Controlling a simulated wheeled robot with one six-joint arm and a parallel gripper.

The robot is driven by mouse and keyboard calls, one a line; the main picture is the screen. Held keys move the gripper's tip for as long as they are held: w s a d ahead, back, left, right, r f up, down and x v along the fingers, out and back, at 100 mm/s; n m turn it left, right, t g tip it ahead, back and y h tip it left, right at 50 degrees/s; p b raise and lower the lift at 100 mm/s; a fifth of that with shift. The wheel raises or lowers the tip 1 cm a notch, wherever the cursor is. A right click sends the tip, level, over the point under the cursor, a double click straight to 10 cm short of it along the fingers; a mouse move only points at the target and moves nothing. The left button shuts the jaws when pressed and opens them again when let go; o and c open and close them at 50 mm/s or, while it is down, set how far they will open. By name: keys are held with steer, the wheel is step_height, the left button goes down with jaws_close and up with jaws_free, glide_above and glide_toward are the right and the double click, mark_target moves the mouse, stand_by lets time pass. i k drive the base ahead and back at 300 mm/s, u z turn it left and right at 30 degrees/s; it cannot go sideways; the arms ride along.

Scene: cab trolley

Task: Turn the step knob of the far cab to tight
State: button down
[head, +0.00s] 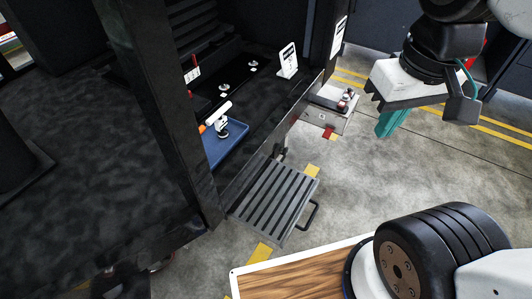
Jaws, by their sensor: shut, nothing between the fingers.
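The dark cab (160,110) fills the left of the head view, with an open doorway. A grey ribbed step (275,200) with a black side handle sticks out below the doorway. A small dark fitting (283,153) sits at the step's upper corner; I cannot tell if it is the step knob or how it is set. My gripper (390,123), with teal fingers, is shut and empty. It hangs at upper right, apart from the step and the plate.
Inside the cab are a blue tray (232,148) with a white and orange item (215,116), a white sign (288,60) and small metal knobs (224,87). A wood-topped surface (275,278) is at the bottom. Concrete floor (350,185) is clear right of the step.

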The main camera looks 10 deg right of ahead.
mark_target(285, 151)
steer(key=z, duration=0.55)
steer(key=k, duration=1.3)
steer(key=u, duration=0.05)
steer(key=i, duration=0.6)
steer(key=u, duration=0.75)
steer(key=i, duration=1.05)
steer(key=z, duration=0.25)
